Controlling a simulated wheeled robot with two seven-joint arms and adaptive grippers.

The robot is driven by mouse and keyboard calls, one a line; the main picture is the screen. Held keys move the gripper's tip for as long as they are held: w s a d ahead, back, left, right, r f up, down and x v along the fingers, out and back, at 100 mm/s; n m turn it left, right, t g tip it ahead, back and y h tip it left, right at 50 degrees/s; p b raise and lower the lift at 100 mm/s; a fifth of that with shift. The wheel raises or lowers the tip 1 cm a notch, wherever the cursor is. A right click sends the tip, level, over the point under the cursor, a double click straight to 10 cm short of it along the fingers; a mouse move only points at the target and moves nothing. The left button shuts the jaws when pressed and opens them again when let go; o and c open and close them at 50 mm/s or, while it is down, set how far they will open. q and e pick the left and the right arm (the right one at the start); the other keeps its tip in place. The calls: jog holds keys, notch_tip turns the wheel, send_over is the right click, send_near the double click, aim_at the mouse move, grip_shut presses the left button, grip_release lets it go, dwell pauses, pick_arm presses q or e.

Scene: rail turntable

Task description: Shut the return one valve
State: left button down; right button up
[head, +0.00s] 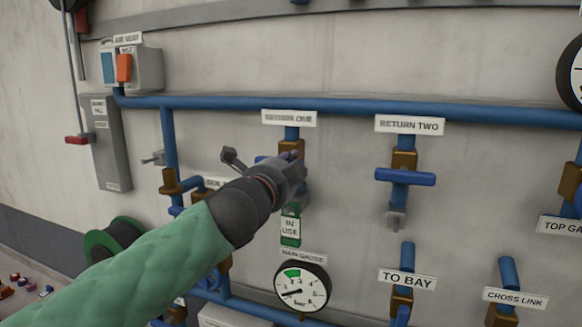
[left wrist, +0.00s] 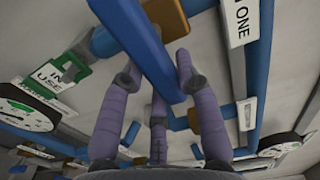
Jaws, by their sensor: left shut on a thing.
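The return one valve has a brass body (head: 291,149) on a short blue pipe under the RETURN ONE label (head: 289,118). Its blue handle (left wrist: 146,50) runs between my fingers in the left wrist view. In the head view only a small blue end shows left of the body; my gripper hides the rest, so I cannot tell the handle's exact angle. My left gripper (head: 290,168) reaches in from the lower left and is shut on this handle (left wrist: 158,85). A green IN USE tag (head: 290,228) hangs just below. My right gripper is not in view.
The RETURN TWO valve's blue handle (head: 405,177) lies crosswise to the right. A round main gauge (head: 301,286) sits below the tag. A long blue pipe (head: 350,112) runs above. Left are a grey box (head: 106,142) and other valves. Bare wall lies between the two return valves.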

pick_arm(q)
jog(key=shift+f, duration=0.1)
dwell(0.4)
jog(key=c, duration=0.9)
grip_release()
jog(key=v, duration=1.2)
